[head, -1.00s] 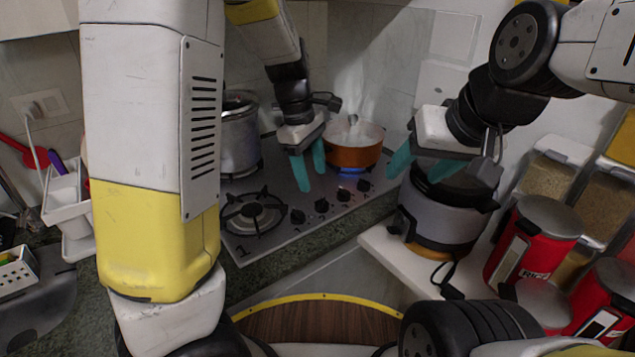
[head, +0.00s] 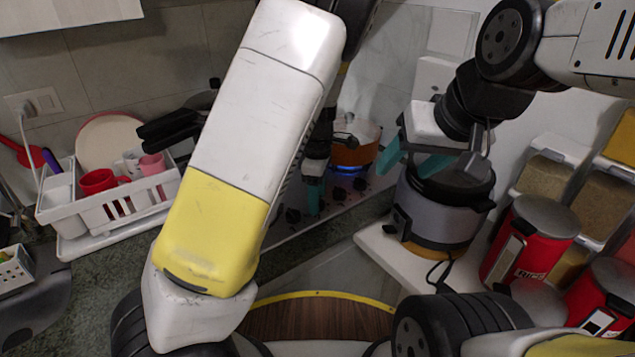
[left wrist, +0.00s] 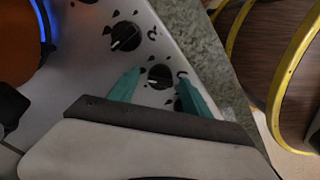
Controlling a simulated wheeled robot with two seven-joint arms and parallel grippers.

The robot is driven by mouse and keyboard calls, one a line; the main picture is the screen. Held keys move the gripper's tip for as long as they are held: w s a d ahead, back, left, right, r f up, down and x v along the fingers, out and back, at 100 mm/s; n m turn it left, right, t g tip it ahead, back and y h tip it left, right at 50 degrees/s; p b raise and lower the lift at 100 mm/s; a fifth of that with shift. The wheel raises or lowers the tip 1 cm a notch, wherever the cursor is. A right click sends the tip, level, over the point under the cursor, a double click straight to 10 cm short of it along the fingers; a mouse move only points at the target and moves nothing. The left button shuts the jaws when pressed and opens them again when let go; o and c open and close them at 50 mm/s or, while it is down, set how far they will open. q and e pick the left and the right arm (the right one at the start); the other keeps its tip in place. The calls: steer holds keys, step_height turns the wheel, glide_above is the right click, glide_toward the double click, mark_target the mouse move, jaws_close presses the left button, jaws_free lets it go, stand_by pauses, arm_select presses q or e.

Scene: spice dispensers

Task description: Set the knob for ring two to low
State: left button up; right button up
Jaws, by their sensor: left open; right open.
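Several black knobs sit along the front strip of the steel stove (head: 283,243); in the head view one knob (head: 293,215) is left of my left gripper (head: 314,196) and another (head: 338,194) is right of it. In the left wrist view, my left gripper (left wrist: 159,76) is open, its teal fingers on either side of a black knob (left wrist: 160,77). I cannot tell whether they touch it. A second knob (left wrist: 125,36) shows beyond, with a pale pointer line. I cannot read the ring marks. My right gripper (head: 412,160) is open and empty above the grey cooker (head: 440,212).
An orange pot (head: 355,152) stands over a blue flame behind the knobs. A white dish rack (head: 110,212) with cups is at the left. Red canisters (head: 527,240) stand at the right. My left arm hides much of the stove.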

arm_select(q)
jaws_close()
stand_by(0.3)
steer(key=shift+m, duration=0.3)
steer(key=m, duration=0.4)
steer(key=shift+w, duration=0.1)
steer(key=m, duration=1.5)
steer(key=shift+m, duration=0.3)
